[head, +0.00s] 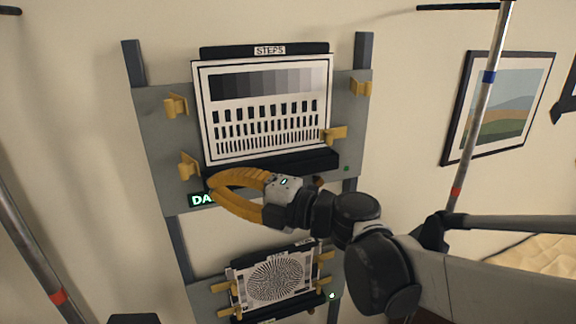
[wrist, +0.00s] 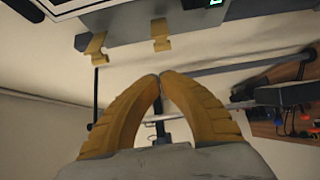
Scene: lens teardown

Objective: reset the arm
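My gripper (head: 211,184) has yellow curved fingers and is in front of the grey rack panel, just below the STEPS chart (head: 265,105). In the wrist view my gripper (wrist: 159,76) shows its fingertips meeting, with nothing visible between them. My arm reaches in from the lower right of the head view. The gripper partly hides the green-lit label (head: 200,199) and the panel's lower edge.
Yellow clips (head: 189,166) stick out around the STEPS chart. A second chart with a radial pattern (head: 275,279) is mounted below. A framed picture (head: 499,106) hangs at right, behind a thin stand pole (head: 478,110). Another pole (head: 37,245) stands at left.

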